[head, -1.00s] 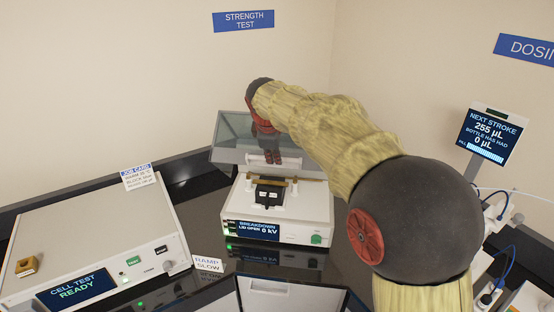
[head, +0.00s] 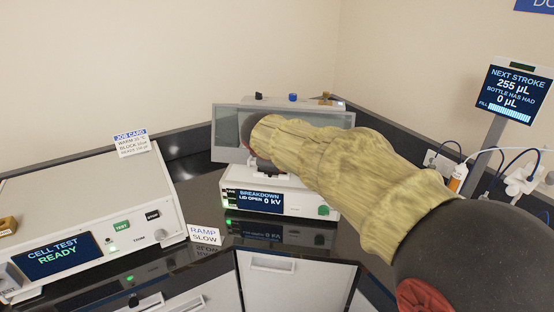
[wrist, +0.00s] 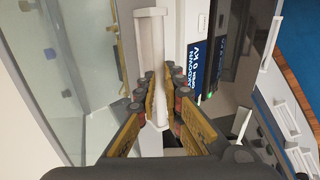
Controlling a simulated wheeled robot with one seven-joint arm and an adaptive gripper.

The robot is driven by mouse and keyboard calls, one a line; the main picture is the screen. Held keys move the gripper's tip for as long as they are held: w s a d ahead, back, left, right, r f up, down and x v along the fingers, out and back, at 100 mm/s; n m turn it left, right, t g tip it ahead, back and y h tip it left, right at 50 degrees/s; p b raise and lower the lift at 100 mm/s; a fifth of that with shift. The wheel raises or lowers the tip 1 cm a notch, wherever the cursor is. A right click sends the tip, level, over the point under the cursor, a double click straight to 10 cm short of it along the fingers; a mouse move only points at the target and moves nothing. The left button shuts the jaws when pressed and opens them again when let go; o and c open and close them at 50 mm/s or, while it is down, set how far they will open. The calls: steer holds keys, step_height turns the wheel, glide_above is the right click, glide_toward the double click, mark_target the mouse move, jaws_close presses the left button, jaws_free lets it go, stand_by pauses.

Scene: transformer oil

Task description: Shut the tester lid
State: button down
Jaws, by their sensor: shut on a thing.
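The breakdown tester (head: 268,200) stands on the dark bench in the head view, its screen reading "LID OPEN 0 kV". Its clear, grey-framed lid (head: 228,125) stands raised behind the tester body. My gripper (wrist: 163,85) is shut on the lid's white handle bar (wrist: 150,45) in the wrist view, with its fingers on both sides of the bar. The lid's clear panel also shows at the left of the wrist view (wrist: 75,70), and the tester's screen at the right (wrist: 193,60). In the head view my arm hides the gripper, the handle and the test cell.
A cell test unit (head: 75,225) reading "READY" stands at the left. A "RAMP SLOW" card (head: 205,235) stands in front of the tester's left side. A dosing screen (head: 513,95) and cables are at the right. Knobs (head: 293,97) show behind the lid.

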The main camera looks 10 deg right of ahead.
step_height(320, 180, down, 3)
steer(key=shift+s+f+b, duration=0.1)
steer(key=shift+f+b, duration=0.1)
steer(key=shift+b, duration=0.25)
steer(key=c, duration=2.6)
jaws_free()
steer(key=shift+a+r+p, duration=0.1)
steer(key=shift+r+p, duration=0.25)
steer(key=shift+r, duration=0.25)
steer(key=o, duration=0.7)
steer(key=shift+r, duration=0.1)
steer(key=v, duration=1.2)
steer(key=shift+c, duration=0.3)
